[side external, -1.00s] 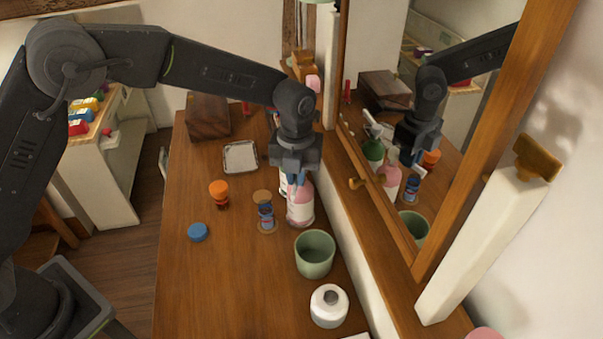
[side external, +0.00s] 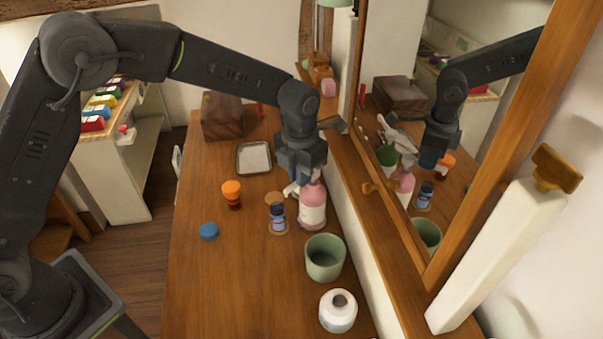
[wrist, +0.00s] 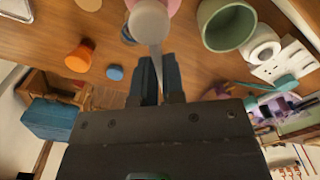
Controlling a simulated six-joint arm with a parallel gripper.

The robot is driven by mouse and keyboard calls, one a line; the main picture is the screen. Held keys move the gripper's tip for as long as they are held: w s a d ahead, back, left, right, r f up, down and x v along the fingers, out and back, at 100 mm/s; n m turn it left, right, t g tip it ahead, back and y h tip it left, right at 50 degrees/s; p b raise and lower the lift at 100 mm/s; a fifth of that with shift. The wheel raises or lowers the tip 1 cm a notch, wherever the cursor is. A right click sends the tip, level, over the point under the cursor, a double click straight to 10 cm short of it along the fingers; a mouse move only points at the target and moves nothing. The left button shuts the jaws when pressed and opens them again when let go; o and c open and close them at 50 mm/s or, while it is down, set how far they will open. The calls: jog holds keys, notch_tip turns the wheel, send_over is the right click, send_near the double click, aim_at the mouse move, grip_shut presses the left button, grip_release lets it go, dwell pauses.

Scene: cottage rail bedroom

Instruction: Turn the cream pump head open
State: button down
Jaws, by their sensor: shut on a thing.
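The pink pump bottle (side external: 313,210) with a pale label stands upright on the wooden dresser top beside the mirror ledge. Its pale cream pump head (side external: 291,189) shows at the bottle's upper left, partly hidden by my gripper (side external: 301,178), which points down over the bottle. In the wrist view the round top of the pump head (wrist: 148,22) is at the top centre. Its thin spout (wrist: 156,60) runs down between the two dark fingers of my gripper (wrist: 159,85), which are shut on it. Most of the bottle is hidden below the head there.
A blue-labelled small jar (side external: 278,218) and an orange-capped bottle (side external: 233,194) stand left of the pump bottle. A green cup (side external: 325,258) and a white jar (side external: 338,311) stand in front. The mirror frame (side external: 400,215) rises close on the right. The dresser's front left is clear.

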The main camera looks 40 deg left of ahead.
jog(key=c, duration=1.2)
grip_release()
notch_tip(320, 180, up, 14)
jog(key=shift+f, duration=0.1)
jog(key=shift+c, duration=0.5)
